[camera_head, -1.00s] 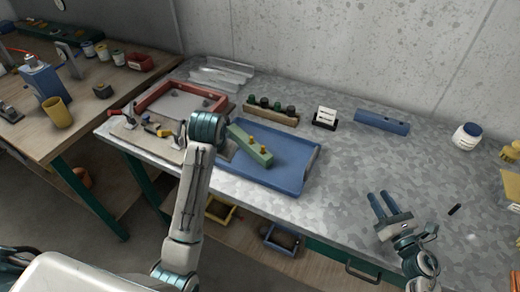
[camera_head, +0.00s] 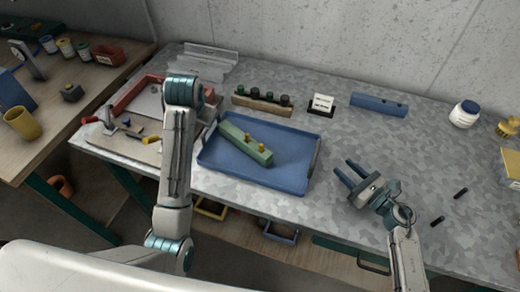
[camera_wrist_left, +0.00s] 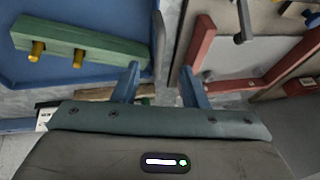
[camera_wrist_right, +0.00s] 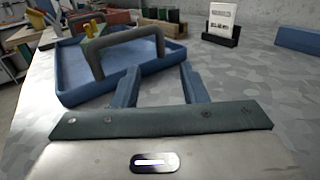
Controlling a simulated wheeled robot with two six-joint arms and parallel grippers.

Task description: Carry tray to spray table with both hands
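The blue tray (camera_head: 285,180) lies flat on the metal table and holds a green block (camera_head: 240,142) with two yellow pegs. A grey handle (camera_wrist_right: 125,42) stands on its near side in the right wrist view. My right gripper (camera_head: 348,173) is open and empty, to the right of the tray and apart from it. My left gripper (camera_wrist_left: 160,78) is open and empty in the left wrist view, over the gap between the tray and a red frame (camera_wrist_left: 200,42). In the head view my left arm hides the left gripper. I cannot pick out a spray table.
Behind the tray stand a wooden rack of dark-topped bottles (camera_head: 262,101), a card holder (camera_head: 322,104) and a blue bar (camera_head: 378,105). A white jar (camera_head: 464,114) stands at the right. A wooden bench (camera_head: 60,105) is at the left. The metal table's middle right is mostly clear.

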